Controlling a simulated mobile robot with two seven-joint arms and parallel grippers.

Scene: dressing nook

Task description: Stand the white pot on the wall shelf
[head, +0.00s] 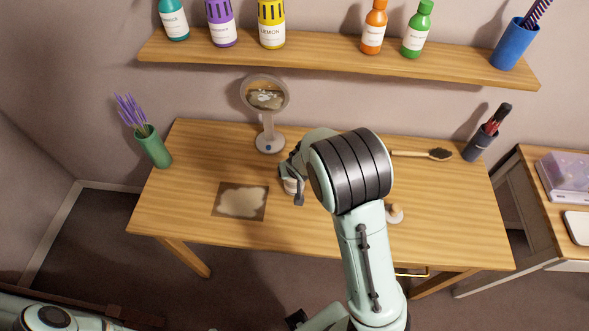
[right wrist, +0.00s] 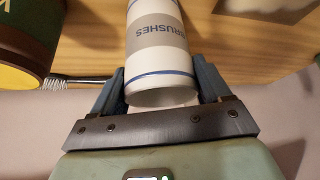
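The white pot, labelled BRUSHES with blue bands, shows in the right wrist view (right wrist: 152,65) between both fingers of my right gripper (right wrist: 161,82), which touch its sides. The wall shelf (head: 330,62) runs across the top of the head view, above the table.
The shelf holds teal, purple and yellow bottles left, orange (head: 374,28) and green (head: 416,32) bottles right, and a blue cup (head: 513,45). Bare shelf lies between yellow and orange. A mirror (head: 268,140), green vase (head: 154,150) and dark cup (head: 480,142) stand on the table.

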